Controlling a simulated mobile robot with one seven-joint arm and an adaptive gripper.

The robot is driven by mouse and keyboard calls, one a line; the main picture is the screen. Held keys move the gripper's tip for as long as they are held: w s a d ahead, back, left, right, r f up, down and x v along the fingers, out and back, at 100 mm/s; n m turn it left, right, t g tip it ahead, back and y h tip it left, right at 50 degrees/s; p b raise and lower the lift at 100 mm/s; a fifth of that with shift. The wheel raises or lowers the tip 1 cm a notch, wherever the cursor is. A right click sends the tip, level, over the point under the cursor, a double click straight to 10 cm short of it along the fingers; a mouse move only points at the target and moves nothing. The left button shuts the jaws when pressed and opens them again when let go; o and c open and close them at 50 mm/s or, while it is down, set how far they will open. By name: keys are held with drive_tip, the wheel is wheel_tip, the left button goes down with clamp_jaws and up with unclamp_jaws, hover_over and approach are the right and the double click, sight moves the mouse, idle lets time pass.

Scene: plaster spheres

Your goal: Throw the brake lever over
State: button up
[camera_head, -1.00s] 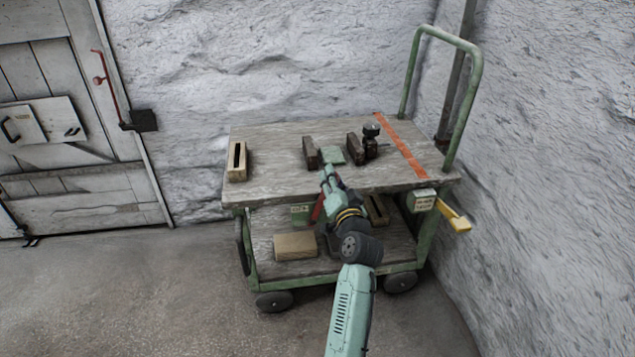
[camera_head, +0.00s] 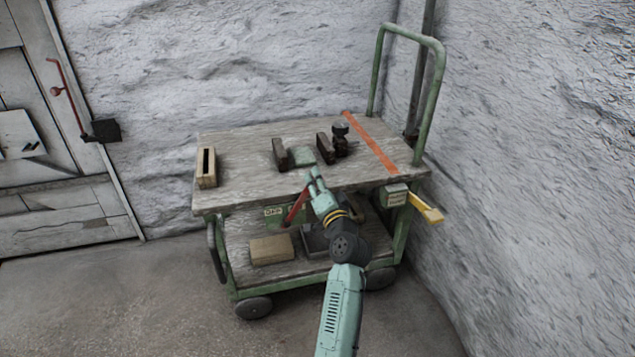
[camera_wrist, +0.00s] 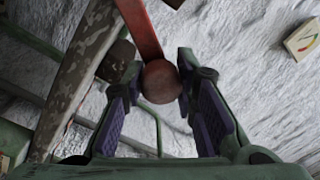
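A red lever (camera_head: 296,206) slants up from the front of the green cart, beside a small label plate (camera_head: 281,211) whose text is too small to read surely. Its upper end is hidden by my gripper (camera_head: 313,176) in the head view. In the wrist view the red lever (camera_wrist: 141,30) ends in a dull red ball knob (camera_wrist: 160,82). The knob lies between the tips of my gripper (camera_wrist: 158,85), close to the right finger. The fingers stand apart, with a small gap at the left of the knob; contact cannot be told.
The cart top (camera_head: 240,180) bears dark blocks (camera_head: 280,154), a slotted wooden block (camera_head: 206,167) and a dark fitting (camera_head: 341,139). A yellow handle (camera_head: 426,208) juts from the right end. A wooden block (camera_head: 271,249) lies below. Rough walls stand behind and right.

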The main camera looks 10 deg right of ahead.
drive_tip(key=o, duration=0.5)
drive_tip(key=shift+d+f, duration=0.1)
drive_tip(key=shift+d, duration=0.05)
wheel_tip(320, 180, up, 10)
drive_tip(key=shift+r, duration=0.1)
idle(0.5)
